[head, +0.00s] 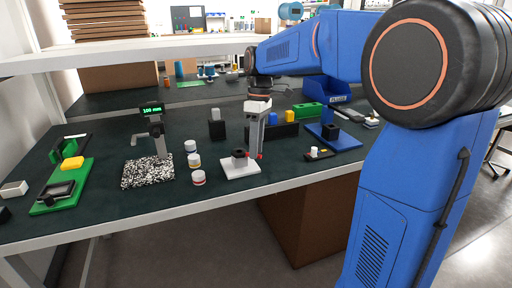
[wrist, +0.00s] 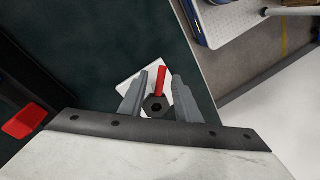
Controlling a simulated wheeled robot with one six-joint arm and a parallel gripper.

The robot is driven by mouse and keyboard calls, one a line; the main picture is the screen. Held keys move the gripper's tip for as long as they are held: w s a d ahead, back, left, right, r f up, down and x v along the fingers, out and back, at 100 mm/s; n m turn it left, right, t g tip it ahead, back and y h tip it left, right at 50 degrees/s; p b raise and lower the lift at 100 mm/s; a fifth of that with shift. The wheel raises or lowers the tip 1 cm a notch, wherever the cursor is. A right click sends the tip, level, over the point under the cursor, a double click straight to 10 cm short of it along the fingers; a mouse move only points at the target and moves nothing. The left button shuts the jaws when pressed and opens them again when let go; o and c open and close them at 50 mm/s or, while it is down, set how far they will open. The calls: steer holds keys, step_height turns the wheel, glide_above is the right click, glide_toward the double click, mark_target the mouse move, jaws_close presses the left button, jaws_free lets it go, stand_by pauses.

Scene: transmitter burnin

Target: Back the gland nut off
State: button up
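A black hexagonal nut (wrist: 154,107) with a dark centre hole shows in the wrist view, between my gripper's fingers (wrist: 158,84). In the head view a small black fitting (head: 239,157) sits on a white plate (head: 241,170) near the bench's front edge. A red bar (wrist: 161,79) stands beside the nut in the wrist view, its lower end close to the nut. My gripper (head: 256,153) points down just right of the black fitting. Its fingers are apart with a visible gap on both sides of the nut, and it holds nothing. The exact finger height above the plate is unclear.
Several white jars (head: 194,161) and a gauge stand on a speckled base (head: 148,172) lie to the left. A dark rack (head: 275,132) is behind my gripper.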

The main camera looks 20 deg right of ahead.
step_height(320, 180, up, 17)
steer(key=w+d, duration=0.2)
steer(key=shift+w, duration=0.3)
stand_by(0.4)
steer(key=shift+s, duration=0.1)
steer(key=s+f+m+t+h, duration=0.1)
steer(key=s+f+m+t, duration=0.5)
steer(key=s+f, duration=1.9)
steer(key=s+d+m, duration=0.1)
steer(key=s+m, duration=0.3)
steer(key=shift+s+f+t, duration=0.25)
steer(key=shift+f+t, duration=0.05)
